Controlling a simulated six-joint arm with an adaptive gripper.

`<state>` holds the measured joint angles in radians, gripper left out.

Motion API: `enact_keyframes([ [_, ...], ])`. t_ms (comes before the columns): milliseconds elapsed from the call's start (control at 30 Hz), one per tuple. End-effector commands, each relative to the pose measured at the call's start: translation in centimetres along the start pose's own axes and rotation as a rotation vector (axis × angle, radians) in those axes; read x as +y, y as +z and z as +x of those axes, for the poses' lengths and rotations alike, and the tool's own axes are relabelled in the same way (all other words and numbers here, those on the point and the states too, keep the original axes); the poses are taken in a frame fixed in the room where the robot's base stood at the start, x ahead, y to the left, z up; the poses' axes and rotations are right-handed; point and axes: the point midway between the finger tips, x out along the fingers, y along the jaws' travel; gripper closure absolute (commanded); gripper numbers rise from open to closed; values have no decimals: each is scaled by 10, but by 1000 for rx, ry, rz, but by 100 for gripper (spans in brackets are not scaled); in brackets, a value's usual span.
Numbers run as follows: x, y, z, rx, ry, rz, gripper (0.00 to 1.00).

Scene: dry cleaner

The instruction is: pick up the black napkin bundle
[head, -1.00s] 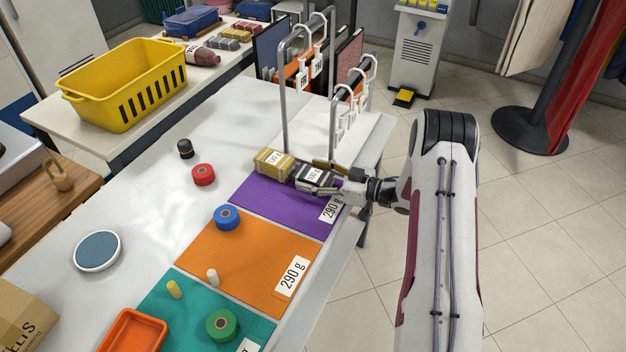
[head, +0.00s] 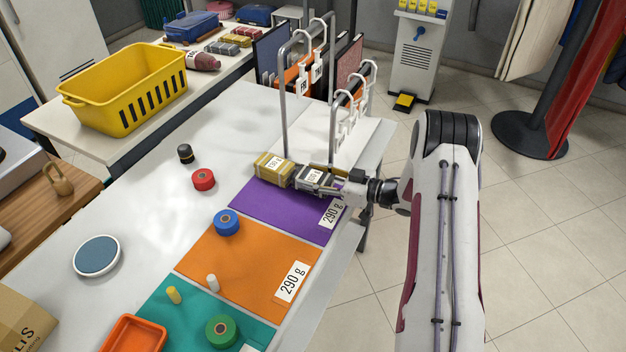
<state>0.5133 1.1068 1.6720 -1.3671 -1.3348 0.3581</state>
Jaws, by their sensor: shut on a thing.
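The black napkin bundle (head: 312,178), dark-banded with a white weight label, sits at the far edge of the purple mat (head: 275,212) in the head view. My gripper (head: 318,181) reaches in from the right and is shut on it. The fingers cover part of its sides. The bundle looks low at the mat; I cannot tell whether it touches the surface. A yellow-tan napkin bundle (head: 272,167) with a label stands just to its left, very close or touching.
A metal rack with white hangers (head: 340,120) stands right behind the bundles. Orange (head: 240,262) and teal mats lie nearer, with blue (head: 228,222) and green (head: 222,330) rolls. A red roll (head: 203,179) lies left.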

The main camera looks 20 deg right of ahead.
Motion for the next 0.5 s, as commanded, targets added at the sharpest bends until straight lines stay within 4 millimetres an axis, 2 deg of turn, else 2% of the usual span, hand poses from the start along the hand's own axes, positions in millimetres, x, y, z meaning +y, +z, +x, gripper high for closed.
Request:
enact_keyframes([
  [500, 0, -62, -9, 0, -1, -2, 80],
])
